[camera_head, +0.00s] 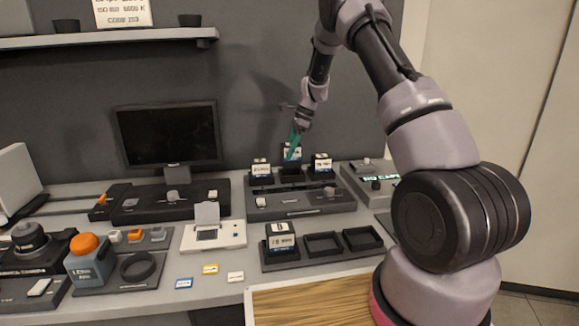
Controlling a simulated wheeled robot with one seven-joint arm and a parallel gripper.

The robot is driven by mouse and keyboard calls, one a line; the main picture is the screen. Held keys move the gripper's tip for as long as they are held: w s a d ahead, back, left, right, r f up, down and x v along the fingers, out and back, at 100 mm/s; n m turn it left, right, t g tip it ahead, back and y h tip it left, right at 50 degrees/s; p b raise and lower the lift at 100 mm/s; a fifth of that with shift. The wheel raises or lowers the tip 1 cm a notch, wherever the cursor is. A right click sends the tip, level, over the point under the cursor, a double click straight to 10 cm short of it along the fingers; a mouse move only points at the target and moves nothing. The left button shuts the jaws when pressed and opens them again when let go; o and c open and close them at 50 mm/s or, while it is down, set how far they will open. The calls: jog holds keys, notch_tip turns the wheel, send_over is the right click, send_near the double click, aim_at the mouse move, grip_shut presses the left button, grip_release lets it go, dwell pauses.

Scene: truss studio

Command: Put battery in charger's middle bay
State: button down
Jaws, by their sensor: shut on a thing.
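The dark charger (290,184) stands at the back of the desk, right of the monitor. One battery (261,168) stands in its left bay and another (321,164) in its right bay. My gripper (292,150) reaches down from above with teal fingers, shut on a third battery (291,154) with a white label. That battery is over the middle bay and its top sits higher than the two beside it. Its lower end is hard to make out, so I cannot tell whether it touches the bay. Another battery (281,238) stands in the left slot of a black tray (318,257) nearer me.
The tray's other two slots are empty. A monitor (168,136) stands left, and another device (372,181) right.

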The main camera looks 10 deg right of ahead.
jog(key=shift+f, duration=2.55)
jog(key=shift+f, duration=0.1)
jog(key=shift+c, duration=0.6)
grip_release()
jog(key=v, duration=1.2)
notch_tip(320, 180, up, 12)
jog(key=n+t, duration=0.2)
jog(key=n, duration=0.1)
send_over(290, 162)
jog(key=s+d, duration=0.5)
jog(key=s+r+n+t+h, duration=0.15)
jog(key=s+r+n, duration=0.35)
jog(key=s, duration=0.6)
jog(key=s+r+n+t, duration=0.2)
jog(key=s+r, duration=0.5)
jog(key=s, duration=0.4)
jog(key=s+d+f+n+t+h, duration=0.1)
jog(key=s+n, duration=0.3)
jog(key=s, duration=0.6)
jog(key=shift+s+t, duration=0.35)
